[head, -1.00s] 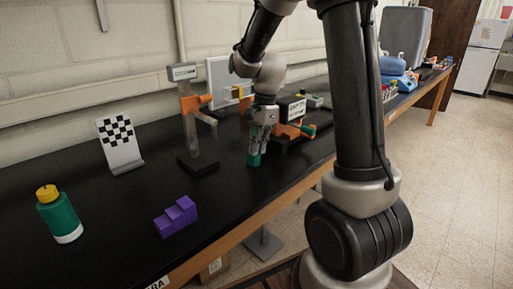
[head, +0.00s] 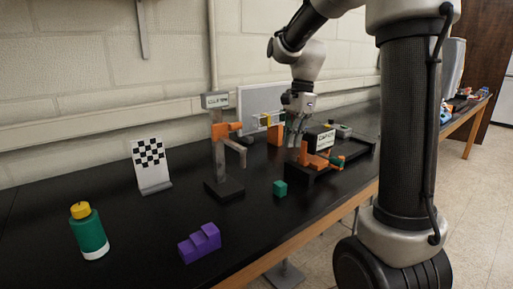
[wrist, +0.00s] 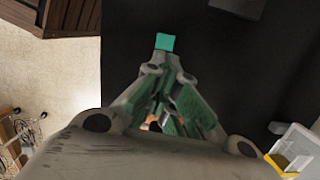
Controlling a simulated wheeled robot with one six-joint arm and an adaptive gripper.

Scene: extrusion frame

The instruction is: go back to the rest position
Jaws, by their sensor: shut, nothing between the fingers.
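My gripper (head: 292,138) is shut and empty above the black bench, to the left of the black-and-orange fixture in the head view. In the wrist view its green-padded fingers (wrist: 166,84) come together with nothing between them. A small teal cube (head: 280,188) sits on the bench below and a little left of the gripper, apart from it. The cube also shows in the wrist view (wrist: 165,42), just beyond the fingers.
A grey stand with an orange clamp (head: 227,130) is left of the gripper. The orange-and-black fixture (head: 318,160) is close on its right. A checkered card (head: 151,160), a green bottle (head: 90,233) and a purple stepped block (head: 200,243) stand toward the left. Bare bench separates them.

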